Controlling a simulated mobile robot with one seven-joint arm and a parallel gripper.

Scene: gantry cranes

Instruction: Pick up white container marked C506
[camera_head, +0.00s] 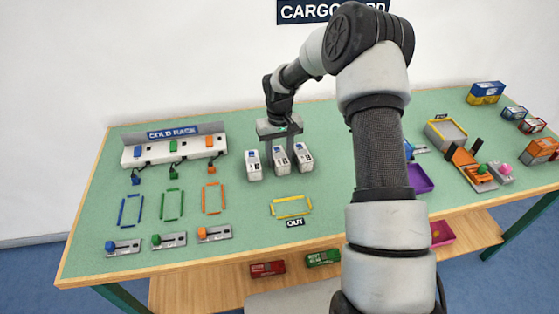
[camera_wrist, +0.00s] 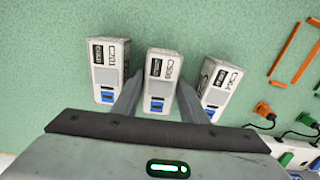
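The white container marked C506 (camera_wrist: 159,80) is the middle one of three in the wrist view, with a black label and a blue patch. It also shows in the head view (camera_head: 280,158), standing on the green tabletop. My gripper (camera_wrist: 160,78) points down with one finger on each side of it. The fingers look open, with only narrow gaps at its sides. In the head view my gripper (camera_head: 277,152) is above the same row. The finger bases hide part of the wrist view's lower area.
Similar white containers stand close on both sides, a left one (camera_wrist: 109,75) and a right one (camera_wrist: 219,88) in the wrist view. A yellow outline marked OUT (camera_head: 291,206) lies in front on the table (camera_head: 330,145). The cold rack (camera_head: 172,150) stands at left.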

